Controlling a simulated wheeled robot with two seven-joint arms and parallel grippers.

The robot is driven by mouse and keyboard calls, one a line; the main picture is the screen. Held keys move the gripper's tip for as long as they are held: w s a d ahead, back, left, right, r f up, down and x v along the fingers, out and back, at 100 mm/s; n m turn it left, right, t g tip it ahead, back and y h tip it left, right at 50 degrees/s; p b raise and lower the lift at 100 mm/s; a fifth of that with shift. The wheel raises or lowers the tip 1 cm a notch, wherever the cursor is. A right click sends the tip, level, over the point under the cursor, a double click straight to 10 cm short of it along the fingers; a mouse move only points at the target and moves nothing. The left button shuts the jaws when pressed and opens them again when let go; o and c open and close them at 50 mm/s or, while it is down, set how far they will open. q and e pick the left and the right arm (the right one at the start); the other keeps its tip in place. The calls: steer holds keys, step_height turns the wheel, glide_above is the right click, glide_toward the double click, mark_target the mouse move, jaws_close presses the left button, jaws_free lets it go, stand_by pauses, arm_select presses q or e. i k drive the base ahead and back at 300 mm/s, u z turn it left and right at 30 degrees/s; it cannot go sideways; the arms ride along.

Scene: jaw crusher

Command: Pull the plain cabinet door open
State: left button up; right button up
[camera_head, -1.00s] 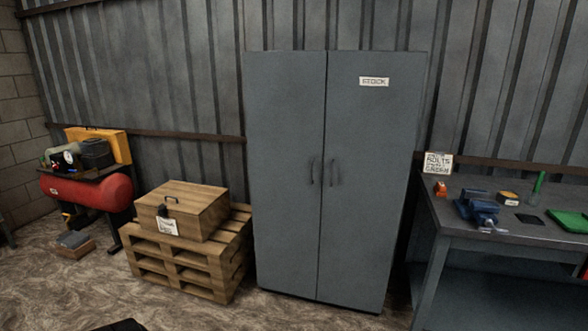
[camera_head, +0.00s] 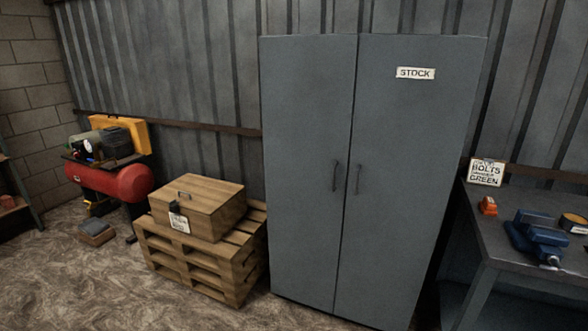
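A tall grey two-door cabinet (camera_head: 400,140) stands against the corrugated wall, right of centre. Its left door is the plain cabinet door (camera_head: 305,150), with no label. The right door carries a white STOCK label (camera_head: 416,73). Both doors look shut, meeting at a narrow vertical seam. The plain door's dark handle (camera_head: 335,176) sits close to the seam, and the other door's handle (camera_head: 357,179) is beside it. Neither of my grippers shows in the view.
A wooden crate (camera_head: 215,212) rests on stacked pallets (camera_head: 195,262) left of the cabinet. A red compressor (camera_head: 112,180) stands further left. A workbench (camera_head: 500,235) with a blue vise (camera_head: 540,240) is at the right. Bare floor (camera_head: 75,280) shows at the front left.

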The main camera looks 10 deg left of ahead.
mark_target(307, 82)
steer(key=u, duration=0.1)
steer(key=i, duration=0.75)
steer(key=z, duration=0.65)
steer(key=i, duration=0.45)
steer(key=z, duration=0.45)
